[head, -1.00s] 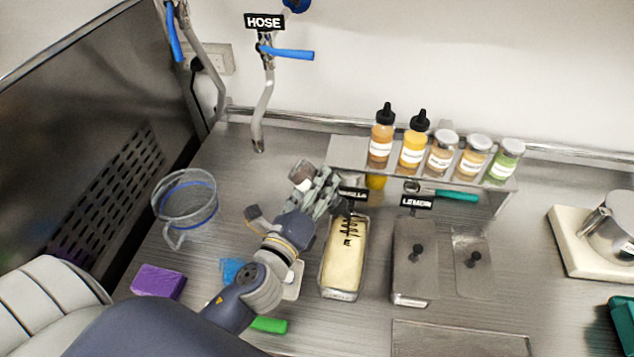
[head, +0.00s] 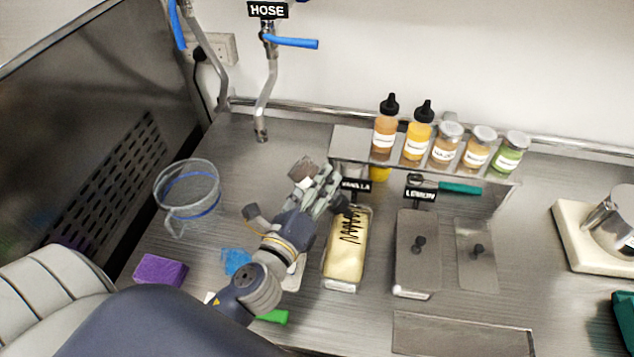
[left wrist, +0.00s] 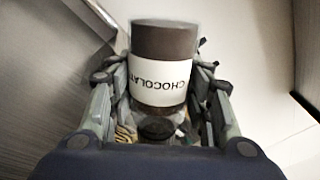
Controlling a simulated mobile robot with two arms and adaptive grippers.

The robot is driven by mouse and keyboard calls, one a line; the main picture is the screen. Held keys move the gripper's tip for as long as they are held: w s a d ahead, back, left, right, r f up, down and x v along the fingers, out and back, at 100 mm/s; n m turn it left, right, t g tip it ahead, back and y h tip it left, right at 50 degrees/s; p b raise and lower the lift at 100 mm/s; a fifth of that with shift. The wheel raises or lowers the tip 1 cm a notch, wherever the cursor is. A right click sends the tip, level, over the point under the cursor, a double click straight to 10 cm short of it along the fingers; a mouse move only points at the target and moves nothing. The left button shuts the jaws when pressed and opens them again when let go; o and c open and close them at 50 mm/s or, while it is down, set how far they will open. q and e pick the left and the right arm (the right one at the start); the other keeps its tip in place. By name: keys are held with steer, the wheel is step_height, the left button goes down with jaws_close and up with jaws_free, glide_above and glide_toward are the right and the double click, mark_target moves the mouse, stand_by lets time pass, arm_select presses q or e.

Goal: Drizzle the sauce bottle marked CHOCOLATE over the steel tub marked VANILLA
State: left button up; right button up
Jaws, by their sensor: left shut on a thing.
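My left gripper (head: 318,188) is shut on the chocolate sauce bottle (left wrist: 162,75). In the left wrist view the bottle is dark brown, with a white label reading CHOCOLAT, upside down in that picture. In the head view the bottle is mostly hidden by the fingers; its pale and brown end (head: 303,170) shows at their upper left. The vanilla tub (head: 341,285) is a long steel tub of cream-coloured ice cream, just right of the gripper. Dark zigzag sauce lines (head: 350,226) lie on its far half. The VANILLA sign (head: 356,185) is partly covered by the gripper. My right gripper is not in view.
A lidded tub (head: 416,255) with the LEMON sign (head: 420,194) stands right of the vanilla tub. A raised steel shelf (head: 350,147) behind holds several bottles and jars. A clear jug (head: 187,190), purple block (head: 160,270) and blue item (head: 236,261) lie left.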

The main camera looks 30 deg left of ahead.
arm_select(q)
steer(key=shift+s, duration=0.1)
steer(key=shift+s+d+b, duration=0.3)
steer(key=shift+s+b, duration=0.1)
steer(key=shift+s, duration=0.55)
steer(key=shift+s+d+b, duration=0.25)
steer(key=shift+s+b, duration=0.1)
steer(key=shift+s, duration=0.6)
steer(key=shift+s, duration=0.2)
steer(key=shift+s+d+b, duration=0.25)
steer(key=shift+s+b, duration=0.25)
steer(key=shift+s, duration=0.2)
steer(key=shift+s+d+b, duration=0.25)
steer(key=shift+s+b, duration=0.45)
steer(key=shift+s, duration=0.4)
steer(key=shift+s, duration=0.1)
